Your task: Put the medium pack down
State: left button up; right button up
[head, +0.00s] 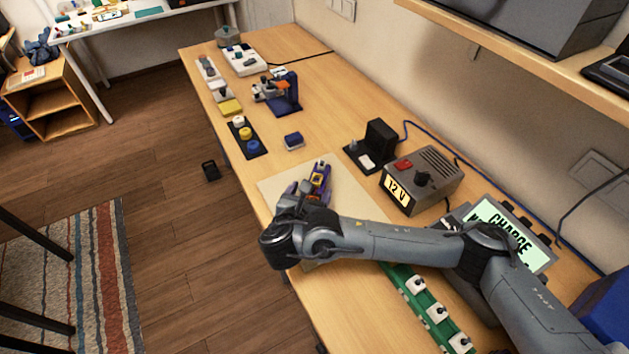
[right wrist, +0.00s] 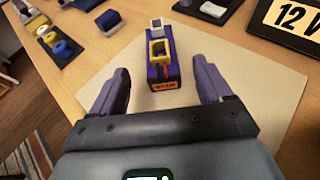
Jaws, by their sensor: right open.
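The pack (right wrist: 165,70) is a dark purple-blue block with an orange label on its near end, too small to read surely. A yellow frame and a pale grey connector sit on top. It appears to rest upright on the pale mat (right wrist: 245,75). It also shows in the head view (head: 321,172), partly hidden by my gripper. My right gripper (right wrist: 163,72) is open. Its two purple fingers stand apart on either side of the pack's near end, with visible gaps. The right gripper also shows over the mat in the head view (head: 303,190). My left gripper is not in view.
A 12 V supply (head: 422,180) and a black stand (head: 372,145) are right of the mat. A small blue block (head: 293,141) and a tray of coloured spools (head: 246,137) lie beyond it. A green strip (head: 418,300) runs nearer, under my arm.

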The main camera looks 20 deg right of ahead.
jog(key=shift+v, duration=1.75)
jog(key=shift+p, duration=0.3)
